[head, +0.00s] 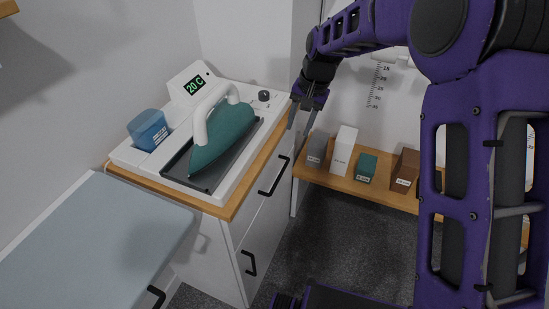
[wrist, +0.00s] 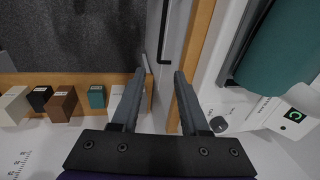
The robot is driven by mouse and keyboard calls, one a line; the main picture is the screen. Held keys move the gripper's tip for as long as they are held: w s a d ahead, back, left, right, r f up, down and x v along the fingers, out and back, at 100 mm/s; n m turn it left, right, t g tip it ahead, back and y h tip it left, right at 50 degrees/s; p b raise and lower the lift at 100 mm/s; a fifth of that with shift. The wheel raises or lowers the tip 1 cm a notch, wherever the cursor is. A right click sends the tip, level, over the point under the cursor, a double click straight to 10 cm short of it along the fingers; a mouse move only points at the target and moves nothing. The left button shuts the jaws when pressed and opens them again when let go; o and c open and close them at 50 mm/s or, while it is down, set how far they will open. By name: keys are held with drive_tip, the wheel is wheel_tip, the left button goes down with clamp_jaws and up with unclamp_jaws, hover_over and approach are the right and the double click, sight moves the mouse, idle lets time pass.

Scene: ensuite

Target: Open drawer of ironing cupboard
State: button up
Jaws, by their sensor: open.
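The ironing cupboard (head: 210,235) is a white cabinet with a wooden-edged top, at the centre left of the head view. Its upper drawer (head: 258,212) looks shut and has a dark bar handle (head: 273,177). The handle also shows as a dark bar in the wrist view (wrist: 165,38). My gripper (head: 299,128) is open and empty, beyond the far end of the handle near the cupboard's far corner. In the wrist view my gripper's fingertips (wrist: 160,72) point towards the handle and straddle its line, apart from it as far as I can tell.
A teal iron (head: 224,136) stands on the cupboard top beside a blue container (head: 148,129). A lower handle (head: 249,263) is on the cupboard front. A wooden shelf (head: 340,183) with several small boxes stands beyond. A grey-blue ironing board (head: 95,245) is at left. Dark floor lies between.

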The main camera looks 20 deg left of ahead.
drive_tip(key=s, duration=0.1)
drive_tip(key=b, duration=0.1)
approach(281, 174)
drive_tip(key=shift+g, duration=0.3)
drive_tip(key=f, duration=0.2)
drive_tip(key=a+f, duration=0.1)
drive_tip(key=f, duration=0.4)
drive_tip(key=shift+w+a+f, duration=0.25)
drive_tip(key=shift+w+f, duration=0.05)
drive_tip(key=shift+w, duration=0.05)
clamp_jaws()
idle(0.7)
